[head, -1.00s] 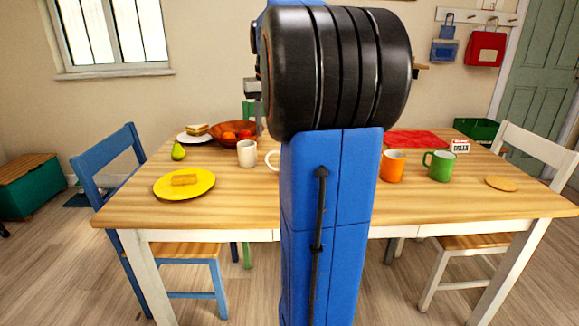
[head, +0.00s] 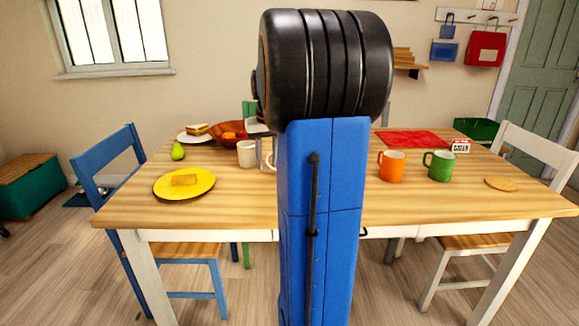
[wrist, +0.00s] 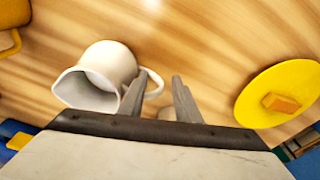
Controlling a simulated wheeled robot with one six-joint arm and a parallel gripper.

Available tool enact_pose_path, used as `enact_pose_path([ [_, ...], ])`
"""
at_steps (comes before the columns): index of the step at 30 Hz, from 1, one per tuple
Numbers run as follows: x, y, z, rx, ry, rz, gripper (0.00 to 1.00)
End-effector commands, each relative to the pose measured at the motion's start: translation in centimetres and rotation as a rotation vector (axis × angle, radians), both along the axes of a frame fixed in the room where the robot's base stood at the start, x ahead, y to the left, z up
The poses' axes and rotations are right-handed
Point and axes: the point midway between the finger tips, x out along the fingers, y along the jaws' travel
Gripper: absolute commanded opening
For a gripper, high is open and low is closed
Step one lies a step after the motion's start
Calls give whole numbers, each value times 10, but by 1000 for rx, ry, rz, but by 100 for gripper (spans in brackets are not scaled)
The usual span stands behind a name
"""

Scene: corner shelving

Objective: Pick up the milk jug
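The white milk jug (wrist: 105,68) lies in the left half of the wrist view, its wide mouth facing the lower left and its handle (wrist: 154,88) on the right side. My gripper (wrist: 159,74) is open, with its two grey fingers apart. The handle shows between the fingers, with the left finger overlapping the jug's side in the picture. I cannot tell whether they touch. In the head view the jug's body is hidden behind my arm; only a bit of the white handle (head: 270,159) shows. My gripper is mostly hidden there too.
A white cup (head: 246,153) stands close by, left of my arm. A yellow plate (head: 207,190) with food is further left. An orange mug (head: 391,166) and a green mug (head: 440,165) stand to the right. A fruit bowl (head: 213,143) is behind. The table's front is clear.

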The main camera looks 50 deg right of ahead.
Motion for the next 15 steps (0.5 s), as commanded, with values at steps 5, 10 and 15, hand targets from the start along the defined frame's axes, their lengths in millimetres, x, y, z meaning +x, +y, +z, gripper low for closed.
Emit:
enact_pose_path([
  [5, 1, 0, -10, 0, 0, 0, 30],
  [10, 1, -1, -10, 0, 0, 0, 30],
  [15, 1, -1, -10, 0, 0, 0, 0],
])
